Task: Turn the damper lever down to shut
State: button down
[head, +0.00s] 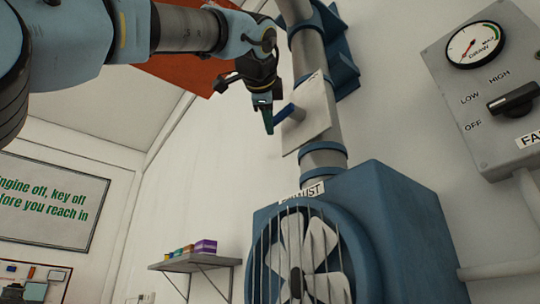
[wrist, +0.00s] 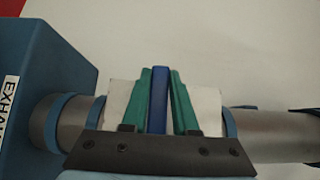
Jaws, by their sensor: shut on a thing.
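The blue damper lever (head: 284,113) sticks out from a white plate (head: 318,112) on the grey exhaust pipe, above the blue fan housing. In the head view it slants, its outer end at my gripper (head: 267,115). In the wrist view the blue lever (wrist: 159,95) lies between the two green fingers of my gripper (wrist: 160,75), which are shut on it. The white plate (wrist: 207,105) and the pipe lie behind. The fingers hide part of the lever, and its pivot is hard to make out.
The blue fan housing (head: 400,225) with a caged fan (head: 300,258) stands below the pipe. A grey control panel (head: 495,90) with a gauge and a black knob is at the right. A small shelf (head: 195,263) with boxes is on the wall. Free space lies left of the pipe.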

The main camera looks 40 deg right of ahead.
jog(key=shift+f, duration=0.1)
jog(key=c, duration=0.7)
grip_release()
jog(key=b+v, duration=0.2)
jog(key=v, duration=0.8)
jog(key=shift+s+a, duration=0.25)
jog(key=shift+a, duration=0.1)
